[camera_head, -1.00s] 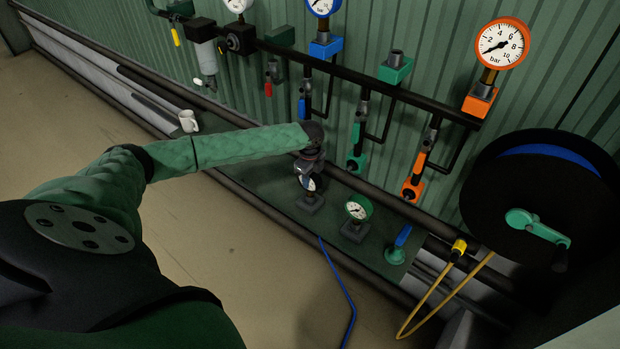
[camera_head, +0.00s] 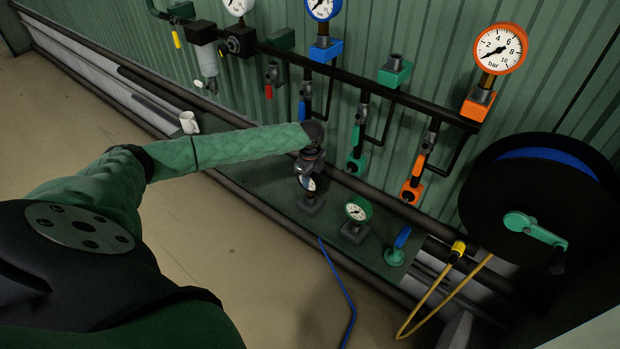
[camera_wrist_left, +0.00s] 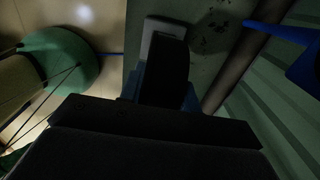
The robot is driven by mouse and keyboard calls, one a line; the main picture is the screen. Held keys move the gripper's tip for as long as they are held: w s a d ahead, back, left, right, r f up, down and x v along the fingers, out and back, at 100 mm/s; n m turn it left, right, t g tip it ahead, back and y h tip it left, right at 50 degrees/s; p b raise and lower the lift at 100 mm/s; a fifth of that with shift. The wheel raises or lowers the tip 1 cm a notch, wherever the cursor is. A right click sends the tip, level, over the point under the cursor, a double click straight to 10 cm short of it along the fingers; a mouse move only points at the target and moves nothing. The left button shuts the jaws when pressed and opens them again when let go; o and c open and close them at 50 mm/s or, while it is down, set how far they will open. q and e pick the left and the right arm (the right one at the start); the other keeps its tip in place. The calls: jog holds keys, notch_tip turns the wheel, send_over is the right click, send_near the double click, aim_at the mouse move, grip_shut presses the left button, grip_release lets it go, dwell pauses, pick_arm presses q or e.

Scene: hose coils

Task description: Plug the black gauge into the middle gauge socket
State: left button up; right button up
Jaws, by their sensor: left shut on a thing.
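The black gauge (camera_head: 308,184) stands at a grey block (camera_head: 311,204) on the dark green shelf, its white dial partly showing. My left gripper (camera_head: 309,168) is over it from above, with its jaws shut on the gauge. In the left wrist view a dark shape between the jaws (camera_wrist_left: 165,75) hides most of the gauge. On the wall pipe, a blue socket block (camera_head: 325,50) carries a gauge, and a green socket block (camera_head: 394,71) has an empty grey socket on top. I cannot tell which socket the task calls the middle one. My right gripper is not in view.
A green gauge (camera_head: 358,210) in a grey block and a green stand with a blue lever (camera_head: 398,246) are to the right on the shelf. A black hose reel (camera_head: 535,200) stands at the right.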

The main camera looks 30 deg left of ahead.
pick_arm(q)
jog(key=shift+r+p, duration=0.9)
jog(key=shift+r, duration=0.45)
notch_tip(320, 180, up, 6)
jog(key=p, duration=0.5)
jog(key=shift+r+p, duration=0.15)
jog(key=shift+p, duration=0.15)
